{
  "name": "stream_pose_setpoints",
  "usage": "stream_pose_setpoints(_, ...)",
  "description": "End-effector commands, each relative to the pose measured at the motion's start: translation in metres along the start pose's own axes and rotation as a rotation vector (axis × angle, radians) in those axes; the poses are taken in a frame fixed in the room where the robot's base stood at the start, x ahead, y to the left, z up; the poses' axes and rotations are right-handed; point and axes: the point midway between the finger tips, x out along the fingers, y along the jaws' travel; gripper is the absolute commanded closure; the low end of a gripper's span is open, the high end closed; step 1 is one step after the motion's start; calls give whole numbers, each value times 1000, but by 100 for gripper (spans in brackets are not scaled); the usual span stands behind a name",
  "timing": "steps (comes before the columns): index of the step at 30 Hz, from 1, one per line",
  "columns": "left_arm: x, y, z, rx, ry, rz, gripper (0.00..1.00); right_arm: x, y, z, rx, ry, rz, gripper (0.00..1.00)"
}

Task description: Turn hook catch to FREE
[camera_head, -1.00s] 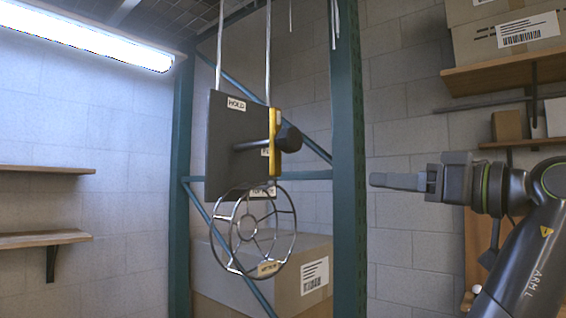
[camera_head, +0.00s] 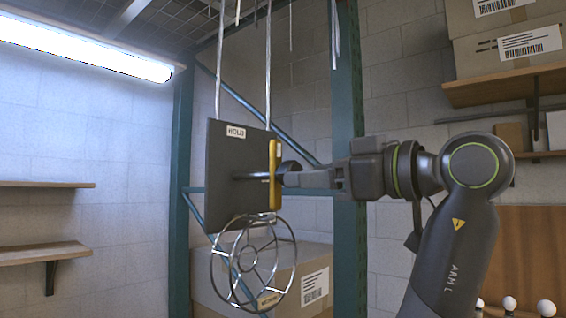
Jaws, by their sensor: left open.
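The hook catch is on a dark hanging plate (camera_head: 222,165) with a HOLD label (camera_head: 236,131) near its top. A yellow bar (camera_head: 274,174) stands upright at the plate's right edge. A dark rod (camera_head: 250,175) runs sideways toward a dark round knob (camera_head: 288,168), which is partly hidden by my left gripper. My left gripper (camera_head: 292,179) reaches in from the right with its fingertips at the knob. The view does not show whether the fingers touch it. No FREE label is readable. My right gripper is not in view.
A round wire cage (camera_head: 252,262) hangs below the plate. Two cords (camera_head: 218,70) hold the plate from above. A teal post (camera_head: 348,100) stands behind my left gripper. A cardboard box (camera_head: 318,262) sits behind the cage. Wooden shelves (camera_head: 45,251) are at left.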

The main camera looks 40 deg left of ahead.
Motion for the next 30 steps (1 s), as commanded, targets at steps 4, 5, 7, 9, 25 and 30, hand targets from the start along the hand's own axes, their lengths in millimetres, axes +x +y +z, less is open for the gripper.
stream_pose_setpoints(4, 31, 0, -4, -1, 0, -4, 43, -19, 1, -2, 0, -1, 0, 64)
stream_pose_setpoints(5, 36, 0, -4, -1, 1, -4, 43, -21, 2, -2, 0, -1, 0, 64)
stream_pose_setpoints(7, 46, 0, -4, 0, 1, -3, 43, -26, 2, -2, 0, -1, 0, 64)
stream_pose_setpoints(9, 54, 1, -3, 1, 1, -2, 43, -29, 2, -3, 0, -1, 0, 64)
stream_pose_setpoints(25, 65, 0, 0, 0, 1, 0, 53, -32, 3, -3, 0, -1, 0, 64)
stream_pose_setpoints(30, 64, 0, 0, 0, 1, 1, 75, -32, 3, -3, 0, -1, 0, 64)
